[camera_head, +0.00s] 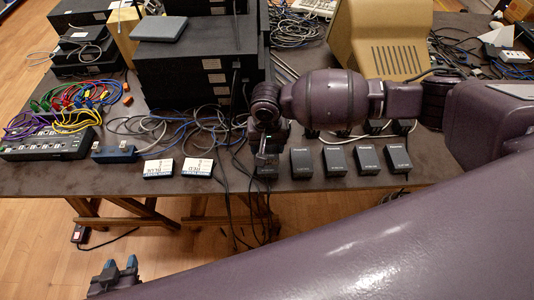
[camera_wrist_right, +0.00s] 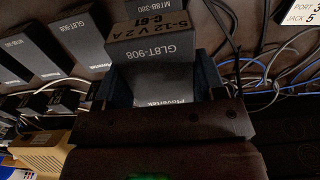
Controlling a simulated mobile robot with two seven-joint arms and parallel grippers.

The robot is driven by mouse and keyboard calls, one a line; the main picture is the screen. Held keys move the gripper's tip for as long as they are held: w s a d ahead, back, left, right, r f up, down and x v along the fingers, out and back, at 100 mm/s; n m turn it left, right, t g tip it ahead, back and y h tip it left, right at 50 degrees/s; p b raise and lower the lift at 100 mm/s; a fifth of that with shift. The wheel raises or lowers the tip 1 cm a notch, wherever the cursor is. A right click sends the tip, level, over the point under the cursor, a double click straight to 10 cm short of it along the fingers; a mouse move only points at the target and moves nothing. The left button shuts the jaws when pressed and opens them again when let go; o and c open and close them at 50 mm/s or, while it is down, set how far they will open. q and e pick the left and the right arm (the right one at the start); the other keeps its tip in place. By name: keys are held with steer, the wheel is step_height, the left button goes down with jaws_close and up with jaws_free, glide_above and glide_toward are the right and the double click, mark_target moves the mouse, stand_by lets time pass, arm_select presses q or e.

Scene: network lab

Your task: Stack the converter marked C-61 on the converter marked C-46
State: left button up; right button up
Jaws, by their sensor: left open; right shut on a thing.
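My right gripper (camera_head: 266,157) is shut on a black converter, at the left end of a row of similar converters near the table's front edge. In the right wrist view, the held converter (camera_wrist_right: 165,45) shows the marking C-61 and sits between the blue fingers of the right gripper (camera_wrist_right: 162,82). I cannot read which is C-46. My left gripper (camera_head: 116,268) is open and empty, below the table's front edge.
A black equipment stack (camera_head: 197,77) and a beige case (camera_head: 380,40) stand behind. Cables hang over the front edge.

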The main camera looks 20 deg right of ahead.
steer(key=shift+f+b, duration=0.35)
steer(key=shift+f, duration=1.75)
steer(key=shift+f, duration=0.1)
steer(key=o, duration=1.1)
step_height(320, 180, up, 12)
steer(key=shift+r+p, duration=0.15)
steer(key=shift+p, duration=0.8)
